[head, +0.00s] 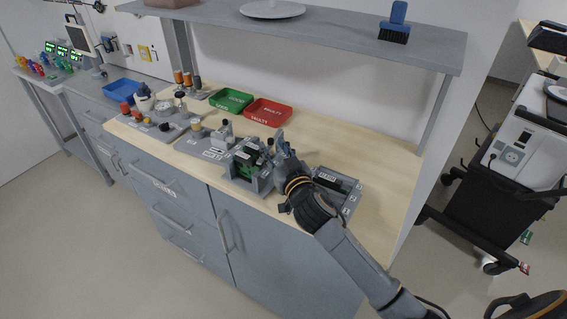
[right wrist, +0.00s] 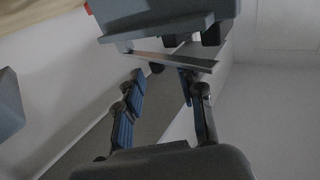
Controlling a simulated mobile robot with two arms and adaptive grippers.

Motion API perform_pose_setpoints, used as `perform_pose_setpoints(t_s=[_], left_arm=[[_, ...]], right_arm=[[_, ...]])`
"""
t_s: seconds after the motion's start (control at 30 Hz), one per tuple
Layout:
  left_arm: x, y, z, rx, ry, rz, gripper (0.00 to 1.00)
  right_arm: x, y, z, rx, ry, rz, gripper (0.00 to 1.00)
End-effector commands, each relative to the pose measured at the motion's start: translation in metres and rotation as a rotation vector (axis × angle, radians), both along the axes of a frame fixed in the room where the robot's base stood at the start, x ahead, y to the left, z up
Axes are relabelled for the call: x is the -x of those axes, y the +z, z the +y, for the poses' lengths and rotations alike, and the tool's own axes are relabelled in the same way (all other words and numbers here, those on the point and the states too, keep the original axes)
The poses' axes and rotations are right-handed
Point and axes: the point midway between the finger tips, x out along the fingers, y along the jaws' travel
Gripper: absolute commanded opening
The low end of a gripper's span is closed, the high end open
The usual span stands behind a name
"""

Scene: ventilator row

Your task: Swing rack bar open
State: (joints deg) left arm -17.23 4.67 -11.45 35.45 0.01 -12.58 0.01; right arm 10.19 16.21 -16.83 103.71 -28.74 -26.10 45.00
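The grey rack (head: 263,184) stands at the front edge of the wooden worktop, with green circuit boards (head: 247,160) in it. My right gripper (head: 283,145) is at the rack's right side and partly covers it. In the right wrist view the gripper (right wrist: 161,76) is open, its two blue-padded fingers apart with nothing held between them. A thin grey bar (right wrist: 172,61) lies crosswise just beyond the fingertips, beside a grey block (right wrist: 160,30). I cannot tell whether a finger touches the bar. The bar is not clear in the head view. My left gripper is out of view.
A grey numbered tray (head: 345,176) lies right of the rack, close to my right arm. Green (head: 231,99) and red (head: 268,112) bins stand behind. A shelf (head: 320,25) overhangs the back. The worktop's right part is clear. A black cart (head: 485,185) stands to the right.

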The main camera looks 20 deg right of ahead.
Motion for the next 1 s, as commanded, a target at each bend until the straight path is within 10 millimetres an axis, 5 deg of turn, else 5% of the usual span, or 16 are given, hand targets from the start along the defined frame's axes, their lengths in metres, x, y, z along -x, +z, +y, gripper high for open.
perform_pose_setpoints(t_s=[0.2, 0.4, 0.8, 0.9, 1.0], left_arm=[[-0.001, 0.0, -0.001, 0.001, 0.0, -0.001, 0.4], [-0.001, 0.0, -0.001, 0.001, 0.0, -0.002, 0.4], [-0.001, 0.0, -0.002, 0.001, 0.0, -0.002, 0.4], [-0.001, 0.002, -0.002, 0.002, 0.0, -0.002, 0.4], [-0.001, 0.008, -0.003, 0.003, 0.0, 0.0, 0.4]], right_arm=[[0.048, -0.002, -0.001, -0.003, 0.001, 0.004, 0.38], [0.073, -0.001, -0.001, -0.002, 0.001, 0.002, 0.38], [0.081, 0.0, -0.001, 0.0, 0.001, 0.001, 0.38], [0.079, 0.005, 0.002, -0.001, 0.011, -0.015, 0.18], [0.07, 0.033, 0.018, -0.008, 0.068, -0.096, 0.0]])
